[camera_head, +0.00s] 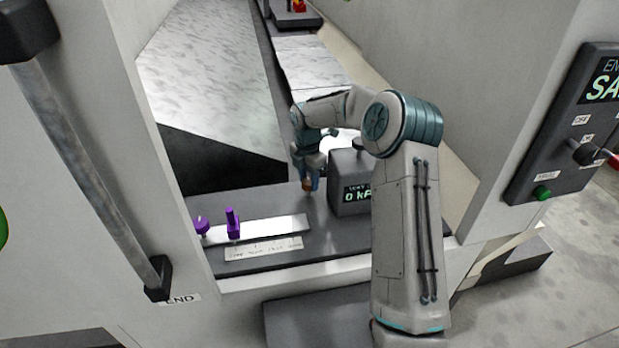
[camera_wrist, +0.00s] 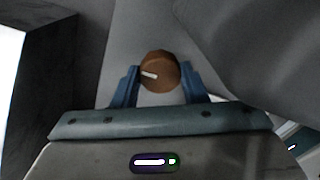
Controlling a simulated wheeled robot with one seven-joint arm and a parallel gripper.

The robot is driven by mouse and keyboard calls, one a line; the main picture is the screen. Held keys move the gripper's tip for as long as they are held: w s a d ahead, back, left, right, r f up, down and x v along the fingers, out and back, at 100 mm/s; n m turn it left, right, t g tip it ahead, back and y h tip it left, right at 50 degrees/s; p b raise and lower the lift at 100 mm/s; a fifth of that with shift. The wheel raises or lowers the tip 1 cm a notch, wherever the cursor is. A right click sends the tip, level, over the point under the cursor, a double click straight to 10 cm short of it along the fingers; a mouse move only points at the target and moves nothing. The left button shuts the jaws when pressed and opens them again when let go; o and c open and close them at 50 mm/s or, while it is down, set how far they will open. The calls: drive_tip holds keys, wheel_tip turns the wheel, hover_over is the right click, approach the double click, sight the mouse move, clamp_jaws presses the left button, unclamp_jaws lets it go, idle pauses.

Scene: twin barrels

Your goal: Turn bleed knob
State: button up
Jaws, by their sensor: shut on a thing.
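The bleed knob (camera_wrist: 158,72) is a round orange-brown knob with a white pointer mark; in the wrist view the mark points left and slightly up. My gripper (camera_wrist: 160,84) has its blue fingers on either side of the knob, shut on it. In the head view my gripper (camera_head: 309,184) reaches down to the dark bench, and a small part of the orange knob (camera_head: 307,185) shows between the fingertips. The rest of the knob is hidden there by the fingers.
A dark gauge box (camera_head: 349,205) reading "0 kPa" stands just right of my gripper, partly behind my arm. Two purple knobs (camera_head: 233,222) stand on a light plate to the left. A control panel (camera_head: 572,140) is on the right wall, and a grey handle bar (camera_head: 85,170) is on the left.

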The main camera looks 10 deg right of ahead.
sight(308, 180)
drive_tip(key=shift+r, duration=0.1)
idle(0.3)
drive_tip(key=o, duration=1)
drive_tip(key=shift+c, duration=0.2)
wheel_tip(308, 180, up, 14)
drive_tip(key=b, duration=0.2)
drive_tip(key=shift+w, duration=0.15)
drive_tip(key=shift+a, duration=0.1)
